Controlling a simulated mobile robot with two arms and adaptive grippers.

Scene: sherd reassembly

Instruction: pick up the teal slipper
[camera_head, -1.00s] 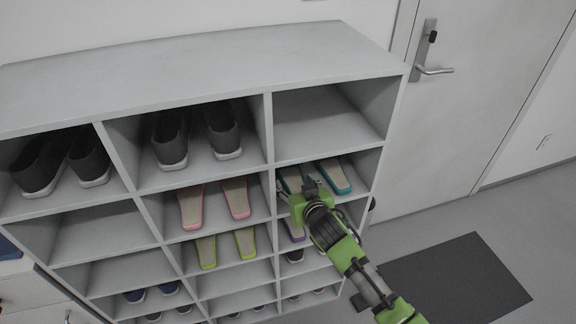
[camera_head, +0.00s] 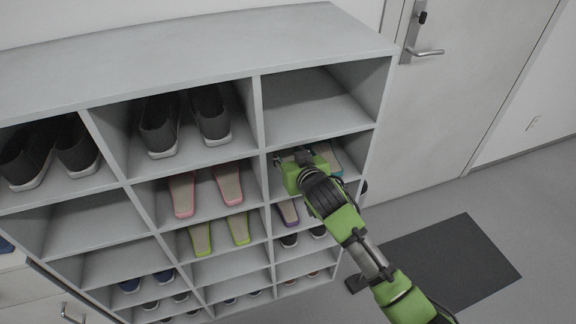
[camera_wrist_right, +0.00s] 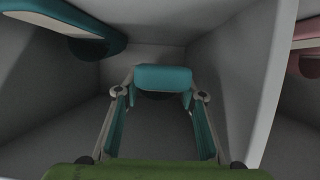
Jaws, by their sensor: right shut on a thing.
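My right gripper (camera_head: 285,160) reaches into the right-hand compartment of the second row of the shelf. It is shut on one teal slipper (camera_wrist_right: 163,77), whose teal end shows between the two fingers in the right wrist view. In the head view the gripper hides most of that slipper. The other teal slipper (camera_head: 328,156) lies in the same compartment, to the right of the gripper and partly behind it. It also shows at the upper left of the right wrist view (camera_wrist_right: 85,30). My left gripper is not in view.
The grey shelf (camera_head: 200,52) has dividers close beside the gripper. Pink slippers (camera_head: 183,194) lie in the compartment to the left, and a purple slipper (camera_head: 288,212) lies below. The compartment above (camera_head: 310,112) is empty. A door (camera_head: 470,90) and dark mat (camera_head: 440,260) are to the right.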

